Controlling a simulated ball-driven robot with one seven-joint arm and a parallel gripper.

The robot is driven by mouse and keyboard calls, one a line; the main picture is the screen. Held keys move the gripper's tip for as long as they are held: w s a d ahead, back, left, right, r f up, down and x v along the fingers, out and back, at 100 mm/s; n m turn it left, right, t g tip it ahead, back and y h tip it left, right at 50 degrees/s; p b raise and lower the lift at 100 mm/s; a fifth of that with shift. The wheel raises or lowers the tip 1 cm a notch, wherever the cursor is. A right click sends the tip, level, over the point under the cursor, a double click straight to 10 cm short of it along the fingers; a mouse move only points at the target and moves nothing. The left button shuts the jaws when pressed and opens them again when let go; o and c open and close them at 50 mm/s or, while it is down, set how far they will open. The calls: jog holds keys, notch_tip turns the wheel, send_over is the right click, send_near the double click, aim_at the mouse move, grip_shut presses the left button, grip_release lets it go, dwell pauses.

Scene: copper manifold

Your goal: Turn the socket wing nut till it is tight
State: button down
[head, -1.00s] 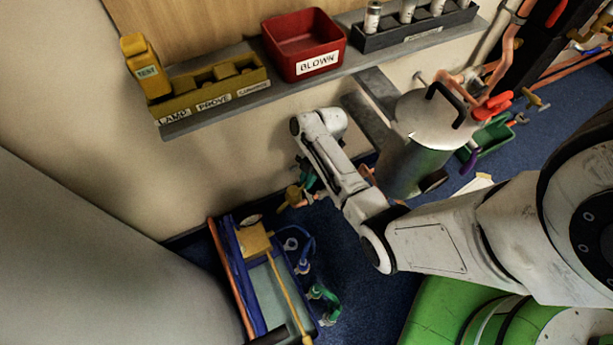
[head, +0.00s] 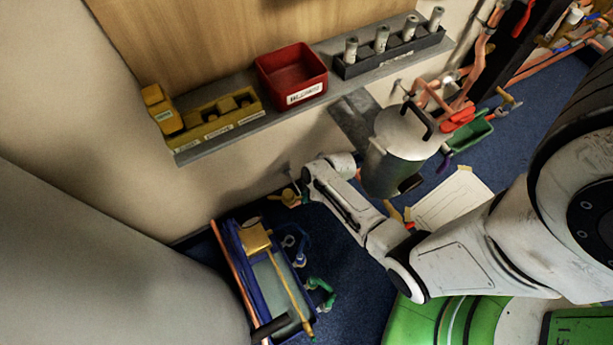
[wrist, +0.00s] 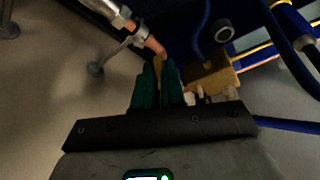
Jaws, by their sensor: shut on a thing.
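My gripper (wrist: 158,88) shows in the wrist view with its green fingers shut on a narrow yellow-brass piece (wrist: 158,69), which looks like the wing of the socket wing nut. Most of that piece is hidden between the fingers. A copper pipe end (wrist: 154,46) lies just beyond the fingertips, with a grey metal fitting (wrist: 118,14) behind it. In the head view a brass fitting (head: 290,197) sits low by the wall, beside the end of my arm. My fingers are hidden there, and I cannot tell how tight the nut is.
A blue-edged tray (head: 236,262) with coloured hoses and a yellow block (head: 254,237) stands left of my arm. A grey cylinder (head: 398,150) stands close behind it. A shelf (head: 346,92) carries a red bin (head: 292,72). A wall bracket (wrist: 95,69) is near the pipe.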

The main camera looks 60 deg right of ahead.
jog(key=shift+s+a+m+h+p, duration=0.2)
jog(key=shift+a+m+h+p, duration=0.4)
jog(key=shift+m, duration=0.7)
jog(key=shift+s+a+m+h+p, duration=0.15)
jog(key=shift+a+m+h+p, duration=0.25)
jog(key=shift+a+m+p, duration=0.65)
jog(key=shift+d+m+b, duration=0.3)
jog(key=shift+m, duration=0.05)
jog(key=c, duration=1.2)
grip_release()
jog(key=p+v, duration=0.4)
jog(key=v, duration=0.6)
jog(key=shift+s+r, duration=0.25)
jog(key=shift+s, duration=0.1)
